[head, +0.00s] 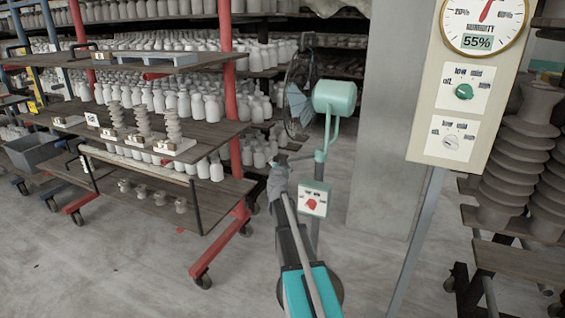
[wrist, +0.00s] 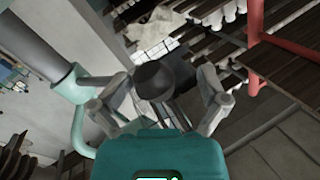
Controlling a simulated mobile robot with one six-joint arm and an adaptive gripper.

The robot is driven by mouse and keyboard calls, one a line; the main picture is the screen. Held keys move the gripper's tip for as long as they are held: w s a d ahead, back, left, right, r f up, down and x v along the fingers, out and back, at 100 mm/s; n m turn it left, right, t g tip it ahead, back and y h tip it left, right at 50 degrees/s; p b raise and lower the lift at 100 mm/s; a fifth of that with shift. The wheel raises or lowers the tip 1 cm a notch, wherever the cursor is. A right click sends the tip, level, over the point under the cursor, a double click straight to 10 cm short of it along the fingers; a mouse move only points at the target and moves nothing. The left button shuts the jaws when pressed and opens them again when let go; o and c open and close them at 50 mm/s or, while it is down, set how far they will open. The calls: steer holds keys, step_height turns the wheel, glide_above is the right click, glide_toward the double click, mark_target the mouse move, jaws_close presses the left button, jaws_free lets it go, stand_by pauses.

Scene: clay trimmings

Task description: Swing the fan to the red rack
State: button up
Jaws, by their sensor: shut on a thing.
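The fan has a dark round cage (head: 299,92) and a pale teal motor housing (head: 335,97) on a teal bracket and grey post. The cage is seen nearly edge-on and faces left, towards the shelves. The red rack (head: 229,65), with red posts and dark wooden shelves, stands left of the fan; a red post (wrist: 256,30) also shows in the wrist view. My gripper (head: 281,171) is at the fan's handle, left of the post. In the wrist view its fingers are shut around the dark handle (wrist: 155,80). The fingertip contact is partly hidden.
A small control box (head: 313,199) with a red knob is on the fan post, close to my arm. A humidity panel (head: 465,90) and a concrete pillar (head: 388,130) stand to the right. Bare floor (head: 130,260) lies in front of the rack.

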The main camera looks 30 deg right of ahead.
steer(key=v, duration=1.1)
steer(key=shift+s, duration=0.35)
steer(key=shift+a+r, duration=0.1)
steer(key=w+a+f+n+t+y, duration=0.2)
steer(key=a+n+y, duration=0.65)
steer(key=a, duration=0.65)
steer(key=s+a+f+n+g+y, duration=0.35)
steer(key=a+f+g+y, duration=0.2)
steer(key=a, duration=0.55)
steer(key=s+a+f+g+h, duration=0.1)
steer(key=s+a+f+g, duration=0.1)
steer(key=s+f+g, duration=0.5)
steer(key=s+a+f+g+h, duration=0.1)
steer(key=s+f+g+h, duration=0.2)
steer(key=s, duration=0.7)
steer(key=s+r+p, duration=0.2)
steer(key=r+p, duration=0.9)
steer(key=p, duration=0.1)
steer(key=s+r+g+p, duration=0.1)
steer(key=r+p, duration=1)
steer(key=p, duration=0.1)
steer(key=shift+s+d+r+m, duration=0.25)
steer(key=shift+s+r+m, duration=0.05)
steer(key=shift+s+r, duration=0.1)
